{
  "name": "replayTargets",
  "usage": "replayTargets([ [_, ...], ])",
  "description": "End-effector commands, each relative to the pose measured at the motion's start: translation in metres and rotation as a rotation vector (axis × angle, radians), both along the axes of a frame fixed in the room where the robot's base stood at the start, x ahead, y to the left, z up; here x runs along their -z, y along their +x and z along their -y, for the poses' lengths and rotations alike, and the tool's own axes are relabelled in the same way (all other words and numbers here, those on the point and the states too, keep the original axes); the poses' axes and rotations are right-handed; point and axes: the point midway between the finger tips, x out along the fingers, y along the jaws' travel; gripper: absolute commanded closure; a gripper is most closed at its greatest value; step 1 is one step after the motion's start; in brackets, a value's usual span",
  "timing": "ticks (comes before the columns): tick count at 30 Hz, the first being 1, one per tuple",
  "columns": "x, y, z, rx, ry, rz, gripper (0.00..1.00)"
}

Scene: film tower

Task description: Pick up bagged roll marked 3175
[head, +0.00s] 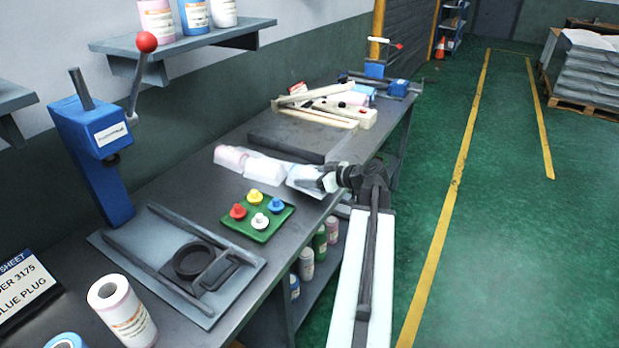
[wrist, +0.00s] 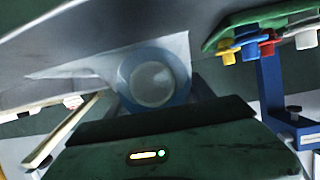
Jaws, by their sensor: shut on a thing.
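Three bagged rolls lie in a row on the bench in the head view: a pink one (head: 230,158), a pinkish-white one (head: 264,169) and a pale bluish one (head: 303,177). My gripper (head: 328,181) is at the right end of the row, shut on the pale bluish bagged roll. In the wrist view this roll (wrist: 155,84) shows end-on, a blue ring around a pale core, with clear bag film spread beside it. No number is legible on it, and part of it is hidden by my gripper.
A green tray (head: 258,233) with coloured plugs sits left of my gripper. A dark slab (head: 300,137) and pale wooden tools (head: 325,103) lie behind. A blue press (head: 95,150) and a sheet reading 3175, blue plug (head: 25,290), stand left. Green floor right is open.

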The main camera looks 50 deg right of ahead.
Motion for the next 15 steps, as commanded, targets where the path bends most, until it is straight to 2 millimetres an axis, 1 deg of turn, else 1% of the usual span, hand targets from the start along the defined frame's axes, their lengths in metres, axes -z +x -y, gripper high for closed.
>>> replayTargets([
  [1,-0.016,0.0,0.0,0.0,0.0,0.001,0.95],
  [2,-0.02,0.0,0.0,0.0,0.0,0.001,0.95],
  [3,-0.014,-0.009,0.007,0.004,-0.001,0.0,0.95],
  [4,-0.013,-0.014,0.01,0.004,-0.001,0.0,0.95],
  [8,-0.016,-0.042,0.026,0.006,0.001,0.0,0.95],
  [15,-0.022,-0.1,0.06,0.005,0.0,0.001,0.95],
])
